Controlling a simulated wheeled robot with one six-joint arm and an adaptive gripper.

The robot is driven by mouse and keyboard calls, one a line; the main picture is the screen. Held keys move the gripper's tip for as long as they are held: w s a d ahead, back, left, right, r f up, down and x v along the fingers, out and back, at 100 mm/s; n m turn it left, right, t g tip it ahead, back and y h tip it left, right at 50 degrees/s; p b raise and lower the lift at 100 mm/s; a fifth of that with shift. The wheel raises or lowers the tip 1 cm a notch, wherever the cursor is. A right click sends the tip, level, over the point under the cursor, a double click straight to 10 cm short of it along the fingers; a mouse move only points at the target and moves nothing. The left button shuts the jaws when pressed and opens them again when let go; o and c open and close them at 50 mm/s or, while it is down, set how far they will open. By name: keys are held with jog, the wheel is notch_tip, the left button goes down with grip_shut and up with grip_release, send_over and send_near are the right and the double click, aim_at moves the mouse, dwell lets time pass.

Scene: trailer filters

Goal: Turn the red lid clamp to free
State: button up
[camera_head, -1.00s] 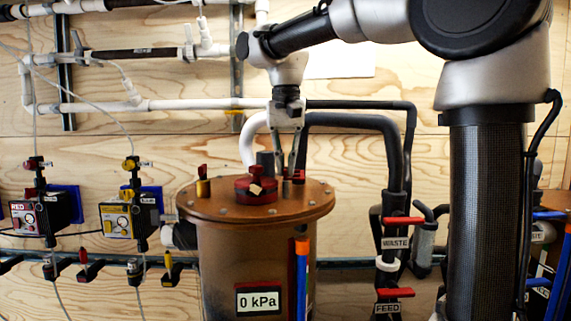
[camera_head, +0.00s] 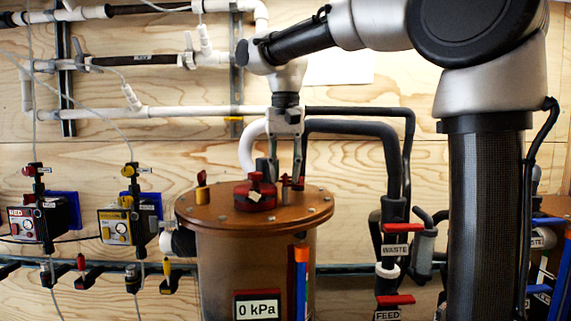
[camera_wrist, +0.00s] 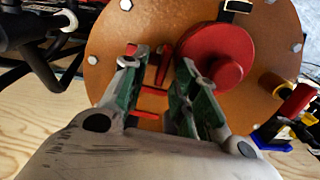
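The brown round lid (camera_head: 225,216) tops a tank reading 0 kPa. A red lid clamp (camera_head: 288,181) is on its right rear part, partly hidden by my fingers. In the wrist view a narrow red lever (camera_wrist: 164,66) stands between the fingertips. My gripper (camera_head: 286,178) points down over it, and it also shows in the wrist view (camera_wrist: 160,63). Its fingers are apart, with visible gaps beside the lever. I cannot tell whether either finger touches it. A large red cap (camera_head: 255,191) sits mid-lid, close beside the fingers, and also shows in the wrist view (camera_wrist: 222,55).
Another clamp (camera_head: 202,190) with a red top and brass body stands at the lid's left. Dark pipes (camera_head: 350,126) run behind and right of my gripper. Red WASTE (camera_head: 403,227) and FEED (camera_head: 395,300) handles are at the right. Two pumps (camera_head: 122,226) hang at the left.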

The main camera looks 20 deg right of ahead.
aim_at(286, 174)
notch_tip(286, 174, up, 12)
dwell(0.4)
jog(key=s+d+f+n+t, duration=0.1)
jog(key=s+d+f, duration=0.4)
jog(key=f, duration=0.4)
jog(key=s+d+f+n+t, duration=0.2)
jog(key=s+d+f, duration=0.3)
jog(key=s+f, duration=0.3)
jog(key=s+d+f+n+t, duration=0.1)
jog(key=s+d+f, duration=0.3)
jog(key=s+f, duration=0.3)
notch_tip(286, 174, down, 3)
jog(key=shift+d+n, duration=0.4)
